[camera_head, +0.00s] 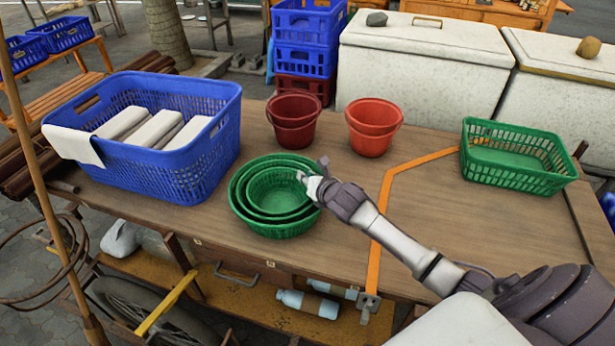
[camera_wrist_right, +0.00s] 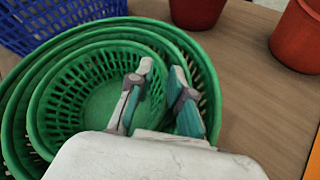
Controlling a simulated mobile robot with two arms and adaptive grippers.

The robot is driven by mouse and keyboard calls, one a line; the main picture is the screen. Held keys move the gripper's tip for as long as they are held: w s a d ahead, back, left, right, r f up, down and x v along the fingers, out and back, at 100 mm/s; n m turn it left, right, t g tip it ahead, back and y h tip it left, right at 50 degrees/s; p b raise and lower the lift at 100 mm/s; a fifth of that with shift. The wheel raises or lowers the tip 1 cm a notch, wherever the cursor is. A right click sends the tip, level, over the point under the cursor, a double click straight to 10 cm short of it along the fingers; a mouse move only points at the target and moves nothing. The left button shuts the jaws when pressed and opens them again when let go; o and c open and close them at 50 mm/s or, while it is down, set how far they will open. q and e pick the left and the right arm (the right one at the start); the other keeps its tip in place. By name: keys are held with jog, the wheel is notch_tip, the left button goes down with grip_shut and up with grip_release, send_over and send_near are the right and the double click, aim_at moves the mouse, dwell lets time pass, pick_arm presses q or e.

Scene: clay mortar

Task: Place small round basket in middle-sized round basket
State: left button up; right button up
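Green round baskets stand nested on the wooden cart top in the head view. The small round basket (camera_head: 278,203) is innermost and also fills the left middle of the right wrist view (camera_wrist_right: 85,95). The rim of the middle-sized round basket (camera_head: 241,190) surrounds it, and another larger green rim lies outside that. My right gripper (camera_head: 311,172) is at the right side of the small basket. In the wrist view its fingers (camera_wrist_right: 162,72) are apart, one inside the small basket and one outside its wall. Contact with the wall is unclear. My left gripper is out of view.
A blue crate (camera_head: 190,178) with white blocks stands close left of the baskets. Two red buckets (camera_head: 293,120) (camera_head: 372,128) stand behind. A rectangular green basket (camera_head: 515,178) is at the right. The wood between is clear, crossed by an orange strip (camera_head: 385,205).

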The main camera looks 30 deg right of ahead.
jog(key=shift+s+a+f, duration=0.1)
jog(key=shift+s+f, duration=0.05)
jog(key=shift+f, duration=0.25)
jog(key=shift+r, duration=0.2)
jog(key=shift+r+p, duration=0.3)
jog(key=shift+r, duration=0.2)
jog(key=v, duration=1.1)
jog(key=shift+s+r, duration=0.3)
jog(key=shift+r, duration=0.05)
jog(key=shift+f, duration=0.1)
